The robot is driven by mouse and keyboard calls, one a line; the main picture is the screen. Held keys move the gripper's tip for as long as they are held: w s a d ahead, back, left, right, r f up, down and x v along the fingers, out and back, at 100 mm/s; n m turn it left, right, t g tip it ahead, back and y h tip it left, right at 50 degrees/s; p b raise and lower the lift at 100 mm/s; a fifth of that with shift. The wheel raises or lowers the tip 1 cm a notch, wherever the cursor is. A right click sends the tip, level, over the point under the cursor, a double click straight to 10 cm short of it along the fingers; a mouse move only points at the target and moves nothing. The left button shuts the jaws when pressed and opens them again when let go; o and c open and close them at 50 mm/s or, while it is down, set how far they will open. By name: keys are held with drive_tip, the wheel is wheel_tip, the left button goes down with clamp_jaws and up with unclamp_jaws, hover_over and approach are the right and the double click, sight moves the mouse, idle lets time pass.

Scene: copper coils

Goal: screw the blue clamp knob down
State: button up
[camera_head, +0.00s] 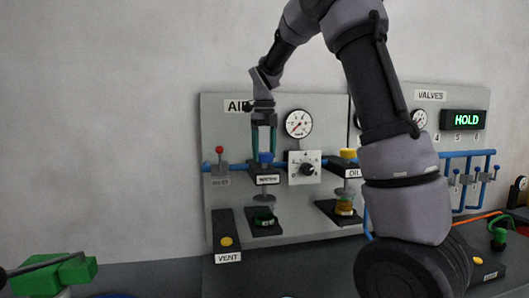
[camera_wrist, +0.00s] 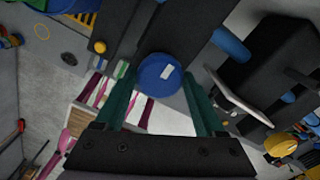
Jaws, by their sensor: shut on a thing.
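The blue clamp knob (camera_head: 265,157) sits on top of the clamp labelled WATER on the grey panel. In the wrist view the knob (camera_wrist: 158,72) is a round blue disc with a pale mark, between my two green fingers. My gripper (camera_head: 264,152) points straight down over the knob and is shut on it.
A second clamp with a yellow knob (camera_head: 348,154), labelled OIL, stands to the right. A dial (camera_head: 308,169) lies between the clamps and a gauge (camera_head: 299,124) above it. A red-topped lever (camera_head: 220,150) is close on the left. A green HOLD display (camera_head: 466,120) is at right.

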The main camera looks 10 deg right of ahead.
sight(265, 153)
idle(0.4)
drive_tip(key=o, duration=1.3)
drive_tip(key=shift+o, duration=0.2)
wheel_tip(265, 153, up, 11)
drive_tip(key=shift+d, duration=0.1)
drive_tip(key=s+d+n+t+y, duration=0.1)
drive_tip(key=s+d+n+t, duration=0.15)
drive_tip(key=s+n, duration=0.45)
drive_tip(key=s+d+n+t+y, duration=0.1)
drive_tip(key=s+d+n, duration=0.2)
drive_tip(key=s+n, duration=0.45)
drive_tip(key=s+f+n+t, duration=0.3)
drive_tip(key=s+f+n, duration=0.2)
drive_tip(key=s+n, duration=0.6)
drive_tip(key=shift+s+d+f+n+t, duration=0.2)
drive_tip(key=shift+s+n+t, duration=0.2)
drive_tip(key=shift+n, duration=0.15)
